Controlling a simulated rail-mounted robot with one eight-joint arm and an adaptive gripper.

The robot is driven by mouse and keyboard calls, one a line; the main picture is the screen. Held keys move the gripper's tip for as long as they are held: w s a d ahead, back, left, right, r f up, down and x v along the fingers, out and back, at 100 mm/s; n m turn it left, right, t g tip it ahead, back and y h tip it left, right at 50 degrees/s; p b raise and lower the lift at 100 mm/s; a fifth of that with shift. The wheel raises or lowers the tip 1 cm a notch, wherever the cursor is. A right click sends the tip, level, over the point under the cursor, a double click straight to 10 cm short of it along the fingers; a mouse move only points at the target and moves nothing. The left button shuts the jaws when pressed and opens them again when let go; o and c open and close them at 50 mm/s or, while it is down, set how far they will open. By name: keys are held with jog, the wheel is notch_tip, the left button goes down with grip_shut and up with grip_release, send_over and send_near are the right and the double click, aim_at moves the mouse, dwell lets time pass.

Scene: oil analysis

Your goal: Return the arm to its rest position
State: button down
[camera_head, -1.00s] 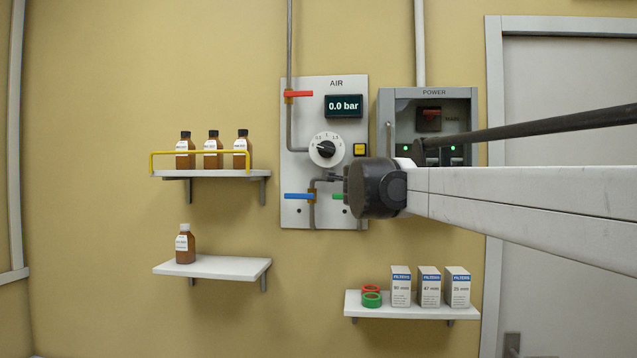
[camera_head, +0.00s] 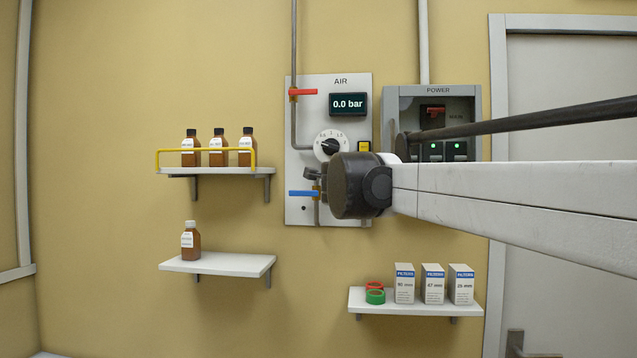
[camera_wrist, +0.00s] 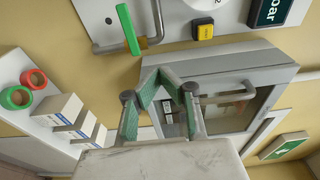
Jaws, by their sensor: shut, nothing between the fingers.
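My arm (camera_head: 510,192) reaches in from the right in the head view and ends in a dark joint (camera_head: 358,186) in front of the air panel (camera_head: 300,80). The fingers of my gripper are not visible in the head view. In the wrist view my gripper (camera_wrist: 161,73) has green-padded fingers that meet at the tips with nothing between them. They overlap the grey power cabinet (camera_wrist: 230,60) in that picture; I cannot tell the gap. The green valve handle (camera_wrist: 129,30) lies beyond the tips and is hidden behind my arm in the head view.
The power cabinet (camera_head: 395,96) is partly behind my arm. Left are two shelves with brown bottles (camera_head: 218,147). Below is a shelf with filter boxes (camera_head: 433,285) and red and green rings (camera_head: 375,296). A door (camera_head: 560,90) is at right. The air display (camera_head: 348,104) reads 0.0 bar.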

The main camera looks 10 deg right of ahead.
jog(key=s+a+f+n+t+y+b, duration=0.1)
jog(key=s+a+n+t+y+b, duration=0.2)
jog(key=a+n, duration=0.45)
jog(key=s+a+f+n+g+y+b, duration=0.1)
jog(key=s+a+f+n+g+y, duration=0.1)
jog(key=s+a+f+n+y, duration=0.45)
jog(key=s+a+f+n+g+y+b, duration=0.1)
jog(key=s+a+f+n+y, duration=0.25)
jog(key=s+f, duration=0.65)
jog(key=s+d+f+n+g+h, duration=0.1)
jog(key=s+d+f+n+g, duration=0.1)
jog(key=s+f, duration=0.4)
jog(key=s+d+f+n+g+h+b, duration=0.1)
jog(key=s+f, duration=0.6)
jog(key=f, duration=0.8)
jog(key=s+d+f+n+g+h+b, duration=0.1)
jog(key=s+f+g, duration=0.4)
jog(key=f, duration=0.6)
jog(key=shift+s+d+f+n+h, duration=0.15)
jog(key=shift+s+d+n+h, duration=0.35)
jog(key=shift+s+d+n, duration=0.7)
